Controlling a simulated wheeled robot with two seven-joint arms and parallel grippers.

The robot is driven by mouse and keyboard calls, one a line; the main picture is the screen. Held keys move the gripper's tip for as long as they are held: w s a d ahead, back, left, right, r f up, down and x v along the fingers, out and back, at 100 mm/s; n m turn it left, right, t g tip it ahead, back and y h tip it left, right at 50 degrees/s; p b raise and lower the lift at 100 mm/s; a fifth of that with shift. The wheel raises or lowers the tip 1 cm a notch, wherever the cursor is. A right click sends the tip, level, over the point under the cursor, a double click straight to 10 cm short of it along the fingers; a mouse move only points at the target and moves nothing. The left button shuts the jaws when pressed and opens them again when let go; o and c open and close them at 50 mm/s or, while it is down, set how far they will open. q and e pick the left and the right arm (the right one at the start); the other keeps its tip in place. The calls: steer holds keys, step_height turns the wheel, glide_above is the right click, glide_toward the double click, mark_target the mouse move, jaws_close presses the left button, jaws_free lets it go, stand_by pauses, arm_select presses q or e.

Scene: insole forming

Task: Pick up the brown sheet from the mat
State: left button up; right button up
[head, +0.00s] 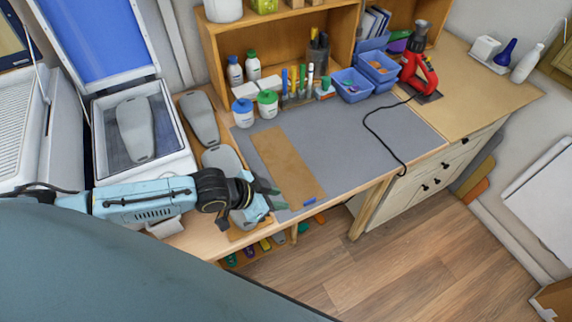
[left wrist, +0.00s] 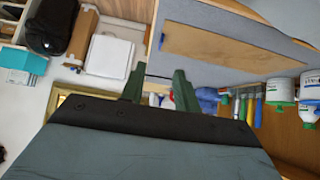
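The brown sheet (head: 285,163) is a long flat rectangle lying on the left part of the grey mat (head: 365,135). In the left wrist view the sheet (left wrist: 225,47) lies on the mat (left wrist: 215,14) beyond my fingers. My left gripper (head: 272,194) is by the sheet's left edge near its front end in the head view. Its two green fingers (left wrist: 158,84) are spread apart with nothing between them. I cannot tell its exact height above the table. My right gripper is not in view.
Grey insole shapes (head: 200,118) lie left of the mat, one partly behind my left gripper. A small blue item (head: 310,200) is at the sheet's front end. Bottles (head: 267,103), pens and blue bins (head: 352,84) stand behind. A black cable (head: 378,135) crosses the mat's right side.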

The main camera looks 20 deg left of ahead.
arm_select(q)
glide_toward(310, 200)
steer(key=x, duration=0.3)
steer(key=shift+s+f, duration=0.1)
steer(key=shift+f, duration=0.25)
steer(key=b+x, duration=0.4)
steer(key=x, duration=0.1)
steer(key=shift+w+d+r+b, duration=0.1)
steer(key=shift+w+r+b, duration=0.05)
steer(key=shift+w+b, duration=0.15)
jaws_close()
